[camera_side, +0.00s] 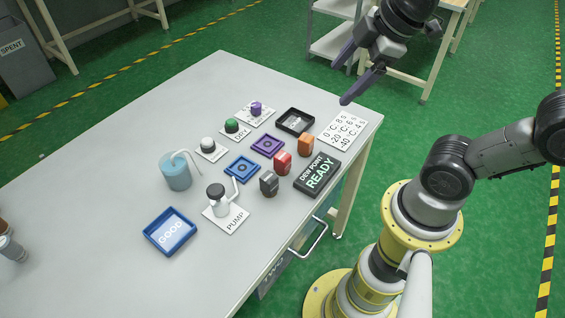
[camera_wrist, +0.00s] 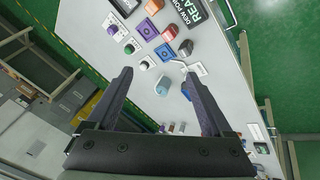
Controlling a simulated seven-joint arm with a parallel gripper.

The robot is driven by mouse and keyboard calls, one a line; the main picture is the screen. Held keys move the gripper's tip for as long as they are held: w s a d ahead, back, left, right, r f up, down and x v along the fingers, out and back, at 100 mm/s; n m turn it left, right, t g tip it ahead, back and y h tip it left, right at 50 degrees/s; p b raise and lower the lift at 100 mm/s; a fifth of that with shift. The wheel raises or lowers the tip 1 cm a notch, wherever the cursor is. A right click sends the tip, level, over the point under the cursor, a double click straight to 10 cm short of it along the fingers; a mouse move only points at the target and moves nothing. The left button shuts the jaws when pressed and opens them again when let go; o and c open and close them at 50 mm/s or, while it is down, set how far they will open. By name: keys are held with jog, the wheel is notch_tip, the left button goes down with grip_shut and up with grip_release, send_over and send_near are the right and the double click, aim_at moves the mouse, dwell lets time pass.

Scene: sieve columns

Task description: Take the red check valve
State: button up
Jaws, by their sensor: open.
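The red check valve, a small red block (camera_side: 282,163), stands on the grey table between an orange block (camera_side: 305,145) and a dark grey block (camera_side: 269,183). In the wrist view the red block (camera_wrist: 169,34) shows beyond the fingertips, with the orange block (camera_wrist: 154,7) and the grey block (camera_wrist: 186,48) on either side. My gripper (camera_side: 343,78) is open and empty. It is raised above the far right corner of the table, well apart from the red block. Nothing hides the red block in the side view.
Purple (camera_side: 267,145) and blue (camera_side: 241,169) square pads lie left of the blocks. A READY display (camera_side: 317,174) is at the right edge. A black tray (camera_side: 295,122), a pump (camera_side: 220,201), a blue-grey vessel (camera_side: 176,172) and a GOOD tray (camera_side: 170,231) stand around.

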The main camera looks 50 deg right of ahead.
jog(key=w+f+n+g, duration=0.2)
jog(key=w+f+n, duration=0.1)
jog(key=w+n, duration=0.3)
jog(key=n+g, duration=0.3)
send_over(282, 156)
notch_tip(282, 156, down, 10)
jog(key=shift+g, duration=0.3)
notch_tip(282, 156, down, 11)
jog(key=shift+a+r, duration=0.15)
jog(key=shift+d+f, duration=0.2)
jog(key=shift+f, duration=3)
grip_shut()
